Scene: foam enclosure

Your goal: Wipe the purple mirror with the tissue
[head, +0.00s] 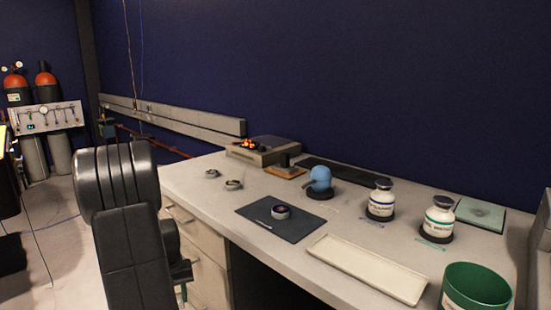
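A small round dark-rimmed piece with a faint purple tint (281,211) lies on a dark mat (262,235) on the bench; it looks like the purple mirror. Two similar small round pieces, a nearer one (234,185) and a farther one (212,173), lie on the bare bench to its left. A flat pale green square (481,214) lies at the back right; I cannot tell whether it holds the tissue. My black arm stands folded left of the bench. What looks like my gripper (182,272) shows small behind it, apart from these things; its fingers are not clear.
A cream tray (366,268) and a green cup (474,288) stand at the bench front right. Two white jars, left (381,200) and right (438,218), and a blue bulb (320,179) stand behind. A box with glowing orange spots (263,149) is at the back left.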

